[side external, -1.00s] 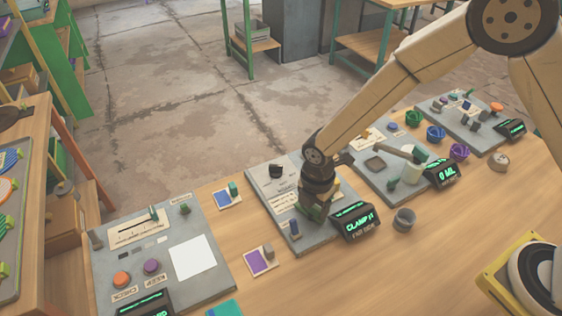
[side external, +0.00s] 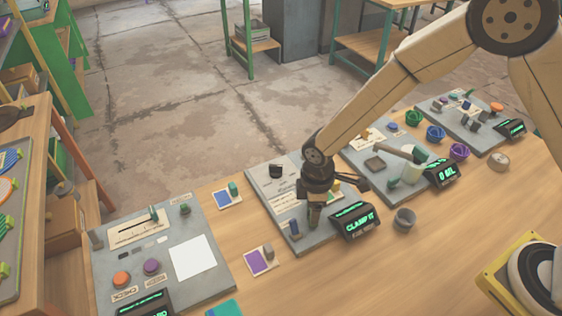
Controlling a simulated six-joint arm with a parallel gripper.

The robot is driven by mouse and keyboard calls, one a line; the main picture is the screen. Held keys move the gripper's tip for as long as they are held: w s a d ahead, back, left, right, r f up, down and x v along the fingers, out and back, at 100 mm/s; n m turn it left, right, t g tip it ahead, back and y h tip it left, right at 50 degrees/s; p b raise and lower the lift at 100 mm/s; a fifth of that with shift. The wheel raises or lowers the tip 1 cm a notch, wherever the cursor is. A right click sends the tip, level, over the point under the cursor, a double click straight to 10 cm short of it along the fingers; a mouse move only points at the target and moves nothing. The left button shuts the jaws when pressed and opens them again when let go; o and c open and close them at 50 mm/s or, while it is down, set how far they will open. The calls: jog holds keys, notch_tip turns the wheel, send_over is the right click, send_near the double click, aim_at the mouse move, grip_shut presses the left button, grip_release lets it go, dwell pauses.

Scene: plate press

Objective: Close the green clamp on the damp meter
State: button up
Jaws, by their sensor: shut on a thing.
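The damp meter looks to be the grey board (side external: 262,182) under my gripper, with a black display box (side external: 357,222) at its front right. The display shows green letters that read like "CLAMP IT". The green clamp (side external: 314,216) is a small green piece standing on the board, left of the display. My gripper (side external: 315,204) points down over it and is shut on it. The fingers and wrist hide the clamp's upper part and some of the board.
A blue knob (side external: 294,230) is just left of the clamp, and a black knob (side external: 276,171) is behind. A purple card (side external: 260,261) lies in front left. Another board (side external: 380,187) with a white cylinder is close on the right.

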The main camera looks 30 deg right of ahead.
jog(key=m, duration=0.4)
jog(key=shift+m, duration=2)
jog(key=o, duration=1.2)
jog(key=shift+r, duration=0.2)
jog(key=shift+r, duration=3.75)
jog(key=s+d+r+m+t, duration=0.1)
jog(key=s+d+r+m, duration=0.1)
jog(key=s+d, duration=0.3)
jog(key=s+d+r+m+t, duration=0.1)
jog(key=s+d, duration=0.4)
jog(key=d, duration=0.8)
jog(key=shift+s+d+r+m+t, duration=0.2)
jog(key=shift+d+r+m+t, duration=0.1)
jog(key=shift+r+m, duration=0.55)
